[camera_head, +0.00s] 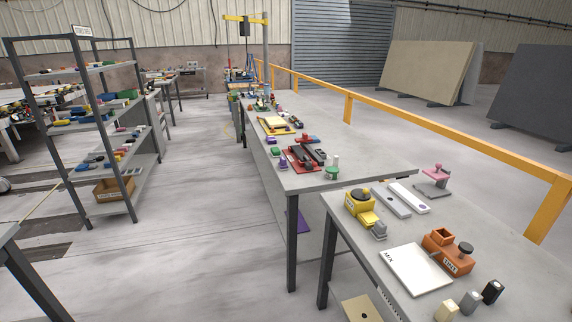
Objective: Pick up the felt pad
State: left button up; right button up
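I cannot pick out the felt pad with certainty. A flat purple piece (297,222) shows low beneath the long table, partly hidden by a table leg; I cannot tell what it is made of. A flat beige piece (362,308) with a dark spot lies low under the near table, cut by the bottom edge. Neither of my grippers is in view.
The near table (345,222) holds a white board (415,270), an orange device (448,252), a yellow device (358,203) and small blocks. The long table (290,178) runs behind it. A loaded shelf rack (104,128) stands left. Floor between (200,220) is clear. An orange rail (450,139) runs right.

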aim_at(282, 166)
jog(key=i+u, duration=0.15)
jog(key=i, duration=0.3)
jog(key=i+l+u, duration=0.2)
jog(key=i, duration=0.25)
jog(key=i+l+u, duration=0.15)
jog(key=i, duration=0.35)
